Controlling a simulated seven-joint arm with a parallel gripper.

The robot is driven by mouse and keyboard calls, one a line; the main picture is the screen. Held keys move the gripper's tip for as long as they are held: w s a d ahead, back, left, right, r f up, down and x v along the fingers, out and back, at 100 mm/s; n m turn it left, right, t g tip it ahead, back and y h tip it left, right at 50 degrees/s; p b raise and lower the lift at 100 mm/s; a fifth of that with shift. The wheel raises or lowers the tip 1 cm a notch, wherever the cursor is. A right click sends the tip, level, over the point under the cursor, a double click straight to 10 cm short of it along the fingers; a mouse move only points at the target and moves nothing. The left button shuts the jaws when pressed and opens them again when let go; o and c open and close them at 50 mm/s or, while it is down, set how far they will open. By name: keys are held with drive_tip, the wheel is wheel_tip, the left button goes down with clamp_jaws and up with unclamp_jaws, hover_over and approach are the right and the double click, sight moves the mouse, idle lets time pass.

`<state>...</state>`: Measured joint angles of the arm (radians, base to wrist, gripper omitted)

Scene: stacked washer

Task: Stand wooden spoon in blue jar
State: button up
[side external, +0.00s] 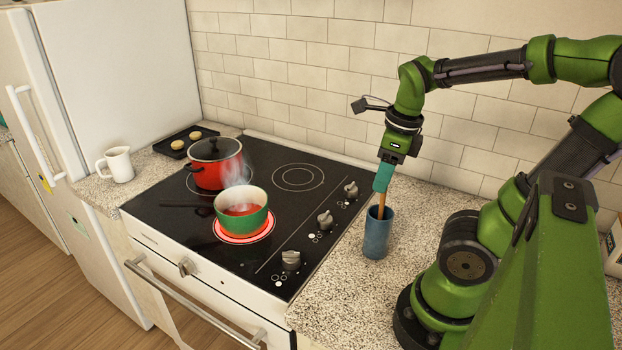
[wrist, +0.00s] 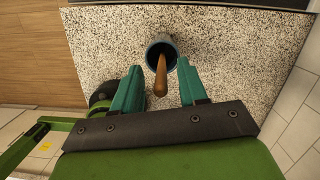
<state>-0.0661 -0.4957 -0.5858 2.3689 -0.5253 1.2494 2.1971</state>
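The blue jar (side external: 377,236) stands upright on the speckled counter, to the right of the stove. The wooden spoon (side external: 381,203) is in the jar with its brown handle sticking up out of the mouth; its lower end is hidden inside. My gripper (side external: 382,180) is directly above the jar, at the top of the handle. In the wrist view the jar (wrist: 154,45) and the spoon handle (wrist: 161,78) show between the two teal fingers. My gripper (wrist: 160,66) is open there, with a visible gap on both sides of the handle.
A green pot (side external: 241,218) with red contents sits on a glowing burner. A lidded red pot (side external: 214,170) is behind it. A white mug (side external: 119,165) and a dark tray (side external: 184,143) are on the far left counter. The tiled wall (side external: 310,75) runs behind.

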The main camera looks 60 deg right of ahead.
wheel_tip(320, 180, up, 17)
drive_tip(key=s, duration=0.3)
drive_tip(key=shift+d+f, duration=0.15)
drive_tip(key=shift+d, duration=0.15)
idle(0.6)
